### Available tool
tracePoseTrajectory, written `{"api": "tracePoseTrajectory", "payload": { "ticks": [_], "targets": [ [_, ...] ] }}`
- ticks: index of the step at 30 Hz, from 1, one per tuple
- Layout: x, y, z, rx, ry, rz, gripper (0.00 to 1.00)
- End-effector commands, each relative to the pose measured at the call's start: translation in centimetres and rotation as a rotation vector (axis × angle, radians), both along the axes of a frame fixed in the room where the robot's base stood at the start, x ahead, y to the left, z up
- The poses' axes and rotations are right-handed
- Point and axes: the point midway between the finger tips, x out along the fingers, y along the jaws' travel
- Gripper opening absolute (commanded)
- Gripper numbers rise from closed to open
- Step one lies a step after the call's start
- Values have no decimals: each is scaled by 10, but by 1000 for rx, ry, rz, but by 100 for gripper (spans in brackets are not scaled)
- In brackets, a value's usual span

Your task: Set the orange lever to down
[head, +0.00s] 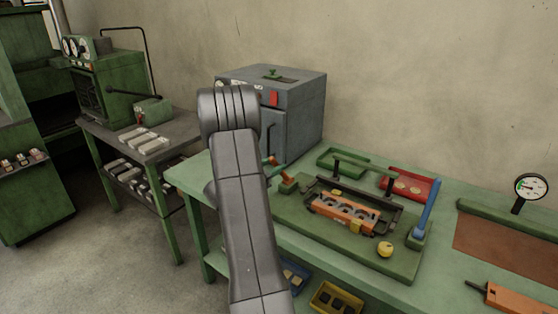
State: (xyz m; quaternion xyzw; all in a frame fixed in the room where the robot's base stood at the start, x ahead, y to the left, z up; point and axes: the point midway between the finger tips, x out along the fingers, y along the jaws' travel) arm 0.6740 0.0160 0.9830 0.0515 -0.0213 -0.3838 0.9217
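The orange lever (271,161) shows just right of my arm, at the left end of a green board (345,245) on the workbench. Only part of it shows, by a small green block with an orange top (288,184). My arm covers the area to its left, so I cannot tell its exact angle. A blue lever (427,205) stands tilted up at the board's right side. My gripper is not visible; only my grey arm links show, rising in front of the bench.
An orange part in a dark frame (345,210) and a yellow knob (385,249) sit on the board. Behind are a red tray (412,184) and a grey cabinet (305,110). A gauge (531,187) stands at right. A side table (180,133) is at left.

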Motion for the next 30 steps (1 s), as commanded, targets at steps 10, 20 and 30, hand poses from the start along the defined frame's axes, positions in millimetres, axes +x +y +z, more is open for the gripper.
{"api": "tracePoseTrajectory", "payload": {
  "ticks": [10, 20, 30],
  "targets": [
    [20, -21, 0, 0, 0, -1, 40],
    [21, -21, 0, 0, 0, 0, 20],
    [20, -21, 1, 2, 2, -1, 0]
  ]
}}
